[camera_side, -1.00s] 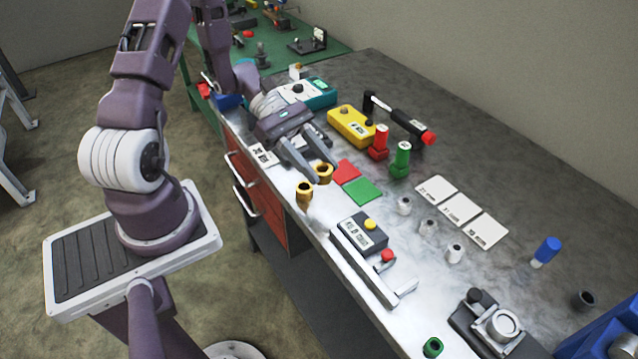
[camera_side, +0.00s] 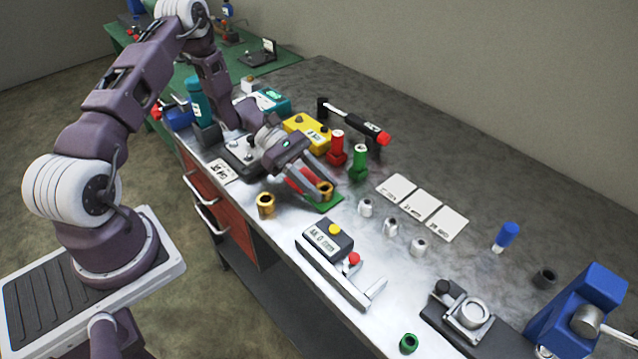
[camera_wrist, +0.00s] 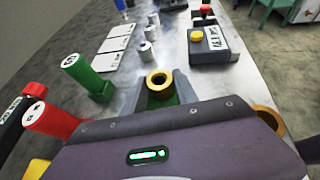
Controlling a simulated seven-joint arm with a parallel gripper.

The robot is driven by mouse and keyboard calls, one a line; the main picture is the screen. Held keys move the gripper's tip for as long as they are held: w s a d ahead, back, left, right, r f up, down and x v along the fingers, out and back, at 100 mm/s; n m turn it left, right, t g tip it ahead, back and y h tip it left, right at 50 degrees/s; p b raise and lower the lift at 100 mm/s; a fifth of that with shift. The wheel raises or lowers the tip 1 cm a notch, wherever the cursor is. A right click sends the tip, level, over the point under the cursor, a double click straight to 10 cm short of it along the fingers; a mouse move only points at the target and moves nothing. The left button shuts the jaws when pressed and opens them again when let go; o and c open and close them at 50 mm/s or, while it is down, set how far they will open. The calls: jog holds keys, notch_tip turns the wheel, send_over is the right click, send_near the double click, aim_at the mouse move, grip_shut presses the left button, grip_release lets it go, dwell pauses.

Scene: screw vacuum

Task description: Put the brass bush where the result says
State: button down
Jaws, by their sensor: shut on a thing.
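My gripper (camera_side: 318,187) is shut on a brass bush (camera_side: 325,191), upright between the fingertips. The held bush also shows in the wrist view (camera_wrist: 158,82), with green beneath it. It is over or on the green card (camera_side: 327,205); I cannot tell whether it touches. The red card (camera_side: 298,181) lies beside it, partly hidden by my gripper. A second brass bush (camera_side: 266,205) stands on the metal bench to the left, partly hidden in the wrist view (camera_wrist: 268,121). The measuring device (camera_side: 326,240) has a small display whose reading I cannot make out surely.
Several grey bushes (camera_side: 391,228) stand to the right, before white cards (camera_side: 421,205). A yellow box (camera_side: 305,130) is behind my gripper.

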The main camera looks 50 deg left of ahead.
jog(key=c, duration=0.9)
grip_release()
jog(key=shift+f, duration=0.1)
jog(key=shift+c, duration=0.2)
